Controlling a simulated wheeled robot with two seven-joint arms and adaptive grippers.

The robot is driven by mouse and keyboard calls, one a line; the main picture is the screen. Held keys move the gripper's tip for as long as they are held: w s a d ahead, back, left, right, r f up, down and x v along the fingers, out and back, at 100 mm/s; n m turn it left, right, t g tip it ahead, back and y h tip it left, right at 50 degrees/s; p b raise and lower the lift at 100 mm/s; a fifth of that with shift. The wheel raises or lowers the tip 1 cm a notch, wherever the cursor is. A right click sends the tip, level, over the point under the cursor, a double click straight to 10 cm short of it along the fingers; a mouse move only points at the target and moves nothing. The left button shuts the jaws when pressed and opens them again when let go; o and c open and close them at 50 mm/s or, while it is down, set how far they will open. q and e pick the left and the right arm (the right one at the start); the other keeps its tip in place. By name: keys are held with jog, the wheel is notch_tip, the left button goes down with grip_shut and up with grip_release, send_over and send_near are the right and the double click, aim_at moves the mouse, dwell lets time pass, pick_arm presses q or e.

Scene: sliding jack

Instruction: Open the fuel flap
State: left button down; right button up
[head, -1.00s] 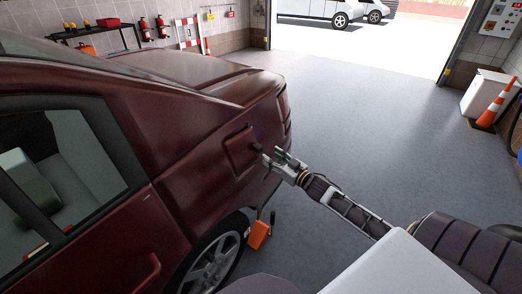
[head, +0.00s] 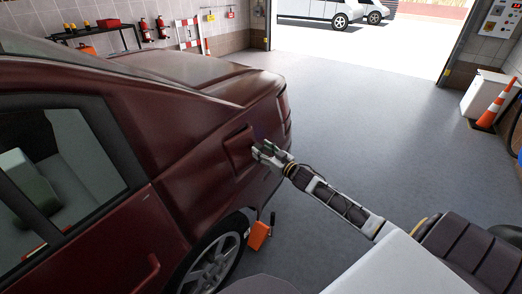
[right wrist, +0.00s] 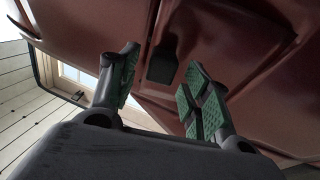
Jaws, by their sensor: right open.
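The dark red car (head: 185,115) fills the left of the head view. Its fuel flap (head: 238,148) is a red panel on the rear flank; how far it stands from the body I cannot tell. A small dark tab (right wrist: 162,62) shows in the right wrist view, ahead of the gap between my fingers. My right gripper (head: 265,150) is at the right edge of the flap and hides the tab there. In the right wrist view the gripper (right wrist: 160,82) is open and empty, its green-padded fingers on either side of the tab. My left gripper is out of view.
An orange jack (head: 259,235) stands by the rear wheel (head: 215,262). A wall shelf (head: 98,30) is at the back left. An orange cone (head: 492,110) and a white cabinet (head: 483,93) stand at the right. The floor between is clear.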

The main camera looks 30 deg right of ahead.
jog(key=shift+w+a, duration=0.1)
jog(key=shift+w, duration=0.5)
jog(key=shift+c, duration=0.5)
grip_shut()
